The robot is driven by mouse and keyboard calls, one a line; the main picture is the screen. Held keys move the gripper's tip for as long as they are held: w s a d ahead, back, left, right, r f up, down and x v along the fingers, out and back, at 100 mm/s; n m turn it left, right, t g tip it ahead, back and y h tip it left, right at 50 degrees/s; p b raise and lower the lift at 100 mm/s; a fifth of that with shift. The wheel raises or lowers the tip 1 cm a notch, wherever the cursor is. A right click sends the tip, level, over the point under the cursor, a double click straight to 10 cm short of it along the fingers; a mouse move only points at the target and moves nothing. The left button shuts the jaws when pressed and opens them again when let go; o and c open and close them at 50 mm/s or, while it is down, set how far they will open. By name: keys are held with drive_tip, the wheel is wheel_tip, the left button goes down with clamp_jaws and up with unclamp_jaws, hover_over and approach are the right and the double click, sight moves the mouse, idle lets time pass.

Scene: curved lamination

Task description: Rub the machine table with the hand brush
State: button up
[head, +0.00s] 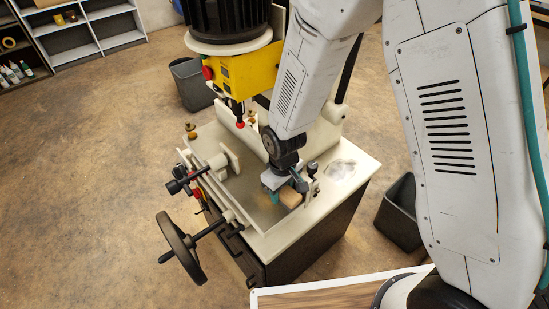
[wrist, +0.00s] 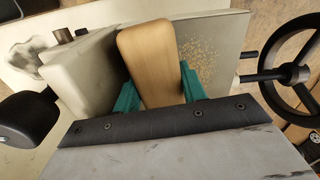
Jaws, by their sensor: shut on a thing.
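The machine table (head: 242,207) is a flat grey surface on a cream mortising machine with a yellow and black head. My gripper (head: 279,190) is low over the table's right part. Its teal fingers are shut on the hand brush (head: 290,197), which shows as a tan wooden block. In the wrist view the brush (wrist: 147,62) stands between the two teal fingers of my gripper (wrist: 160,92). Its bristles are hidden, so I cannot tell whether they touch the table. Pale wood chips (wrist: 197,58) lie on the table (wrist: 226,40) beside the brush in the wrist view.
A cream fence (head: 262,140) rises behind the table. A clamp (head: 215,160) and a black handwheel (head: 176,244) are at its left. Dark bins stand on the floor behind (head: 192,84) and at right (head: 400,212). A wood-topped surface (head: 325,292) is at the front.

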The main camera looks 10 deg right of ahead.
wheel_tip(320, 180, up, 3)
drive_tip(key=shift+s+a+r, duration=0.1)
drive_tip(key=shift+a+r, duration=0.05)
drive_tip(key=shift+r, duration=2.6)
